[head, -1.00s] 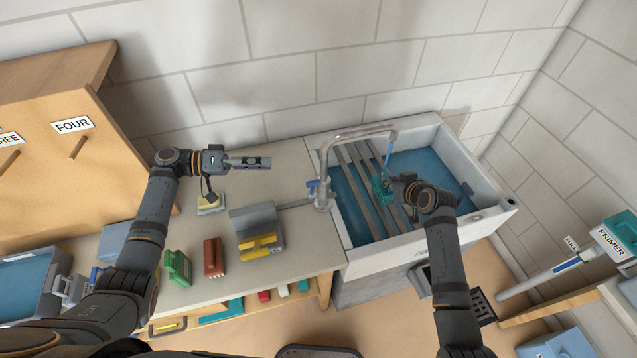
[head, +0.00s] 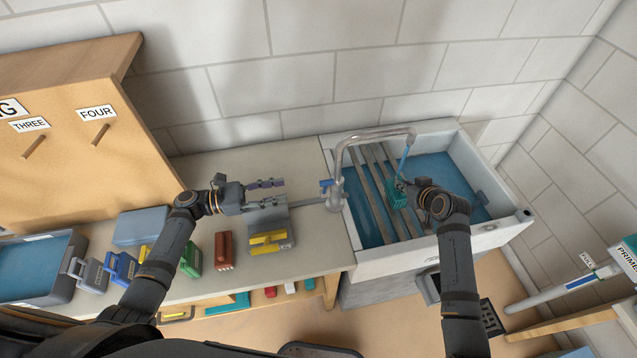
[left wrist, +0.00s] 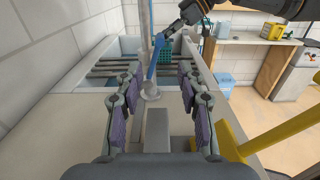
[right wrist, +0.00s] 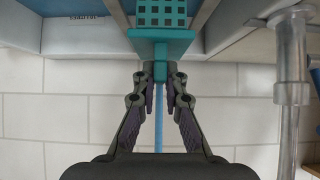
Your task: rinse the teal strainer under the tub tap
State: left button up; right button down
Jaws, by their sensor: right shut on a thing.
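The teal strainer (head: 396,193) is over the slatted tub (head: 515,228), under the tap's spout. My right gripper (head: 407,191) is shut on its handle; the right wrist view shows the perforated strainer (right wrist: 160,14) beyond my fingertips (right wrist: 160,80). A blue stream (head: 404,158) runs from the tap (head: 372,134) down to the strainer. The tap's blue lever (head: 326,184) is at the tap's base, left of the tub. My left gripper (head: 284,192) is open and empty, left of the lever and apart from it. The left wrist view shows the lever (left wrist: 157,50) ahead between the fingers.
A grey holder with a yellow-handled brush (head: 268,242) stands close below my left gripper. Red (head: 224,250) and green (head: 191,260) containers stand left of it. Metal slats (head: 375,195) cross the tub. A wall is behind the counter.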

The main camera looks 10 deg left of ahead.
aim_at(326, 188)
pick_arm(q)
jog(key=x, duration=1.2)
jog(key=shift+a, duration=0.1)
grip_shut()
